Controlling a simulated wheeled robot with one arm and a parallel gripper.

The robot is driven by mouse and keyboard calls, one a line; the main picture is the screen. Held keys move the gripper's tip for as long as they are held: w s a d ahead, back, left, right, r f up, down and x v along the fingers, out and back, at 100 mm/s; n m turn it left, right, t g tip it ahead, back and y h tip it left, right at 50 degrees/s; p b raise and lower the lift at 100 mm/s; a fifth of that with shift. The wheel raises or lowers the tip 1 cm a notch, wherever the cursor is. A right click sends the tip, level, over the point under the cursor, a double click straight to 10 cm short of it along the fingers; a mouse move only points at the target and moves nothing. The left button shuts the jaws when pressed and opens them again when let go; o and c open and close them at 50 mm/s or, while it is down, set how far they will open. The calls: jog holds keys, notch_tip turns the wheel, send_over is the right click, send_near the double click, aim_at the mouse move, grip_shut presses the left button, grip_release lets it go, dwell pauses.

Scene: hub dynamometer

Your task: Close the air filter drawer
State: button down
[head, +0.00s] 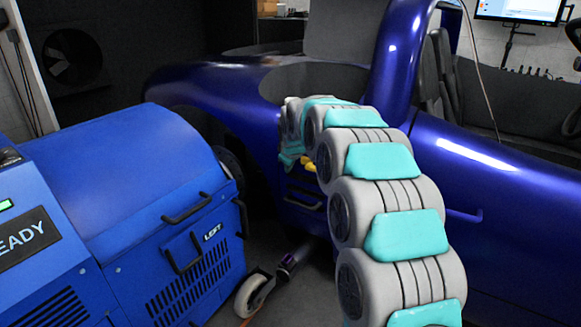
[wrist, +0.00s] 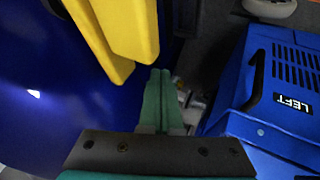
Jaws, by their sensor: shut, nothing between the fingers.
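No part is labelled as the air filter drawer, so I cannot tell for certain which one it is. A slotted blue panel (head: 190,285) on the blue unit has a black handle (head: 183,252) and a "LEFT" label. The panel also shows in the wrist view (wrist: 270,125), at right. My gripper (wrist: 160,75) has teal fingers, shut together and empty, apart from the panel and to its left in the wrist view. In the head view its tips are hidden or too small to make out. How far anything stands open is unclear.
A glossy dark blue car body (head: 480,170) stands close around my arm, at centre and right. Yellow bars (wrist: 120,30) are near my fingers in the wrist view. A caster wheel (head: 253,295) stands on the floor beside the blue unit (head: 125,185). A narrow floor gap separates unit and car.

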jog(key=s+r, duration=0.8)
jog(key=s, duration=0.2)
jog(key=s+d+f+m+g+p, duration=0.1)
jog(key=s+d+f+m+g, duration=0.1)
jog(key=s, duration=1.4)
jog(key=s+d+f+m+g+p, duration=0.1)
jog(key=s+d+f+m+g, duration=0.2)
jog(key=s, duration=1.4)
jog(key=s+d+f+m+g+p, duration=0.1)
jog(key=s+d+f+m+g, duration=0.2)
jog(key=s, duration=1.4)
jog(key=shift+d+f+m+g+h, duration=0.25)
jog(key=shift+f+m+g, duration=0.35)
jog(key=shift+f+m, duration=0.35)
